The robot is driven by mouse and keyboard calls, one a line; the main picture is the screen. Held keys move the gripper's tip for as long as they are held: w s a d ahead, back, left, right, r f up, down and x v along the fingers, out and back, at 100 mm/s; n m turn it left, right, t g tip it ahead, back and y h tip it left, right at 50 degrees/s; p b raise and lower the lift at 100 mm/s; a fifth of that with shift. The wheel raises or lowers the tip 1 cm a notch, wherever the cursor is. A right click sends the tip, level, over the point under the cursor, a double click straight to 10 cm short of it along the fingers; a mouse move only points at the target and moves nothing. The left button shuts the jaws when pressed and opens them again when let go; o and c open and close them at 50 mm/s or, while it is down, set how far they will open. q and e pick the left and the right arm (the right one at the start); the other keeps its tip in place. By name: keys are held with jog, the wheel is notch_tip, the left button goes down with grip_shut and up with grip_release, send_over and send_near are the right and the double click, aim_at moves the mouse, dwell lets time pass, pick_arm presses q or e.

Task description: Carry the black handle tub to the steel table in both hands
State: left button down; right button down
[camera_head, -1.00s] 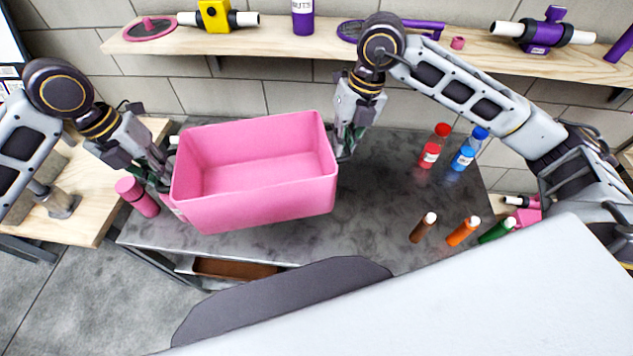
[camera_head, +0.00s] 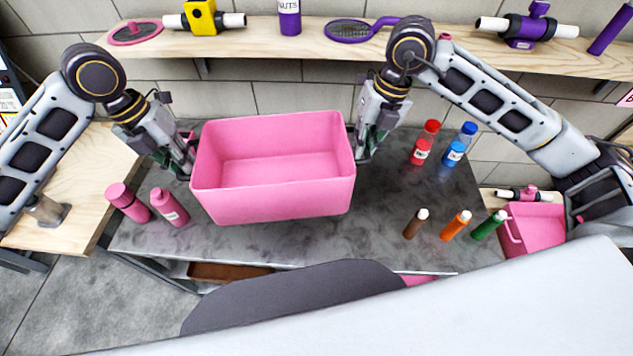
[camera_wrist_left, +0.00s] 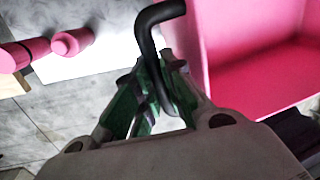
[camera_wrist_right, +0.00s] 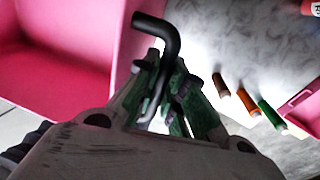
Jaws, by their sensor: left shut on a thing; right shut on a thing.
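The tub (camera_head: 275,203) is pink and open-topped, with black handles at its two ends; it looks empty. It appears level over the left and middle of the grey steel table (camera_head: 330,238); I cannot tell whether its bottom touches the top. My left gripper (camera_head: 187,168) is shut on the left handle, a black bent bar in the left wrist view (camera_wrist_left: 150,50). My right gripper (camera_head: 364,155) is shut on the right handle, seen in the right wrist view (camera_wrist_right: 165,50). The tub's underside is hidden.
Two pink bottles (camera_head: 170,207) stand left of the tub. Red (camera_head: 422,145) and blue (camera_head: 460,145) bottles stand right at the back; brown, orange (camera_head: 456,225) and green tubes stand right at the front. A wooden shelf (camera_head: 290,38) runs behind. A pink bin (camera_head: 540,226) is at right.

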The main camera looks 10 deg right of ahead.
pick_arm(q)
jog(key=shift+w+d, duration=0.15)
jog(key=shift+d, duration=0.2)
pick_arm(e)
jog(key=shift+s+d, duration=0.15)
jog(key=shift+d, duration=0.25)
pick_arm(q)
jog(key=shift+f, duration=0.2)
pick_arm(e)
jog(key=shift+f, duration=0.15)
